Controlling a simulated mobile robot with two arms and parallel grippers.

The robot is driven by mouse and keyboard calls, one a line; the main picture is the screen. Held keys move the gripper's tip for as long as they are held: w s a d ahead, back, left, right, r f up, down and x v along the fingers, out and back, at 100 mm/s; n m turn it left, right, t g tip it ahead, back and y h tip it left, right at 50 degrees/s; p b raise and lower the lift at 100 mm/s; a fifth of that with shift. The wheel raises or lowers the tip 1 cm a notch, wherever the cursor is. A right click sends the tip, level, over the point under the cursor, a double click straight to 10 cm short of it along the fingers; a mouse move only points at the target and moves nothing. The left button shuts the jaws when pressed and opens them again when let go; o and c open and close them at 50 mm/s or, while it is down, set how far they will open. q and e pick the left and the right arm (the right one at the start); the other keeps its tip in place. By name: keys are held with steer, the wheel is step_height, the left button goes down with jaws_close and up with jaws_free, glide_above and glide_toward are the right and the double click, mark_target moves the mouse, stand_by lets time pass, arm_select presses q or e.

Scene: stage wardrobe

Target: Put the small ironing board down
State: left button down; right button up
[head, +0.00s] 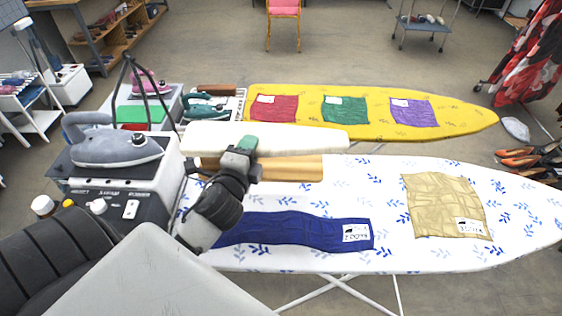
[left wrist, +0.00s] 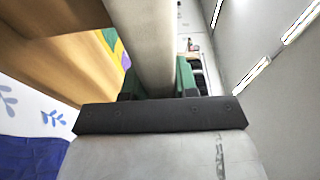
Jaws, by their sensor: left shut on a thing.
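The small ironing board has a white padded top (head: 305,139) and a wooden base (head: 290,168) below it. My left gripper (head: 244,147), with green fingertips, is shut on the white top and comes from the near side. The left wrist view shows the pale top (left wrist: 145,40) between the green fingertips (left wrist: 157,84), with the wood (left wrist: 60,50) to its left. The small board is over the far left part of the large white ironing board (head: 365,205) with blue leaves. I cannot tell whether its base touches that cover. My right gripper is not in view.
A blue cloth (head: 300,230) and a tan cloth (head: 440,200) lie on the large board. A grey iron (head: 115,148) on its station stands at the left. A yellow board (head: 465,115) with several cloths is behind. The white cover between the cloths is bare.

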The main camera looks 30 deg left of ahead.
arm_select(q)
steer(key=w+f, duration=0.1)
steer(key=w, duration=0.1)
steer(key=w+d+f, duration=0.1)
steer(key=w+f, duration=0.1)
steer(key=w, duration=0.1)
steer(key=w+d+f, duration=0.1)
steer(key=w, duration=0.2)
steer(key=shift+w+d+f, duration=0.1)
steer(key=shift+d+f, duration=0.05)
steer(key=shift+f, duration=0.2)
steer(key=shift+f+b, duration=0.45)
steer(key=shift+f, duration=1.6)
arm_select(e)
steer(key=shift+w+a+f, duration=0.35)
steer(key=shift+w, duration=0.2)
arm_select(q)
steer(key=shift+f, duration=0.1)
steer(key=c, duration=1.3)
jaws_free()
steer(key=shift+f, duration=0.15)
steer(key=o, duration=0.4)
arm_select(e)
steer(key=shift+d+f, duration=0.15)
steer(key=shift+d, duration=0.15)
arm_select(q)
steer(key=shift+o, duration=0.2)
